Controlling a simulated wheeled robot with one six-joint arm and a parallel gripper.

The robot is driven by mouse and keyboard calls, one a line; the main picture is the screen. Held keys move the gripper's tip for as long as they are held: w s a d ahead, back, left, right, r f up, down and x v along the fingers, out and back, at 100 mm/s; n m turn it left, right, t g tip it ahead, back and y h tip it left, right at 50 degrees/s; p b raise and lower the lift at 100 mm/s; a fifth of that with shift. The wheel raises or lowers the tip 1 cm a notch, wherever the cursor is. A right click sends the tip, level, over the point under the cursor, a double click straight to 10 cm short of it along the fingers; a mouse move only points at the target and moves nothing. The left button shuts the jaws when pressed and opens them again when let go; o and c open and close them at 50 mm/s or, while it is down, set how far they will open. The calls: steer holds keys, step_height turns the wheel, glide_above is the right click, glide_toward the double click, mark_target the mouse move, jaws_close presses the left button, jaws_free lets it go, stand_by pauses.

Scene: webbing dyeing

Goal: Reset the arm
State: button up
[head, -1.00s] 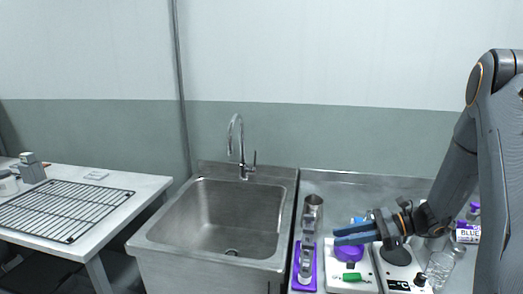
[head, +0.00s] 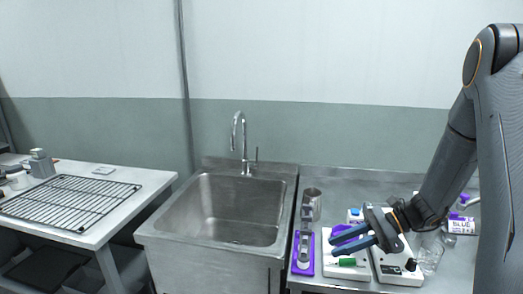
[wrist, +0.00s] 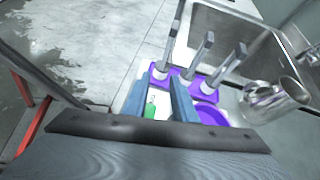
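My gripper (head: 336,245) has two blue fingers pointing left over the right-hand counter. They stand apart with nothing held between them. In the wrist view the fingers (wrist: 157,92) are also spread, and the counter items show beyond them. My arm comes in from the right edge of the head view, bent down at the elbow. The gripper is above the white scale-like device (head: 345,270) with a green-marked item (head: 347,262) on it. I cannot tell the exact height over it.
A purple tray with upright metal tools (head: 304,252) and a metal cup (head: 312,200) stand left of the gripper. Glass beakers (head: 430,255) and a bottle labelled BLUE (head: 462,225) are close on the right. The steel sink (head: 225,210) is empty. A wire rack (head: 70,203) lies on the left table.

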steer(key=s+a+r+n+h, duration=0.1)
steer(key=s+n+h, duration=0.5)
steer(key=s+n, duration=0.2)
steer(key=s+a+r+n+h, duration=0.2)
steer(key=s+n+h, duration=0.4)
steer(key=s+n, duration=0.2)
steer(key=shift+r+n+b, duration=0.2)
steer(key=shift+n+b, duration=0.25)
steer(key=shift+n, duration=0.65)
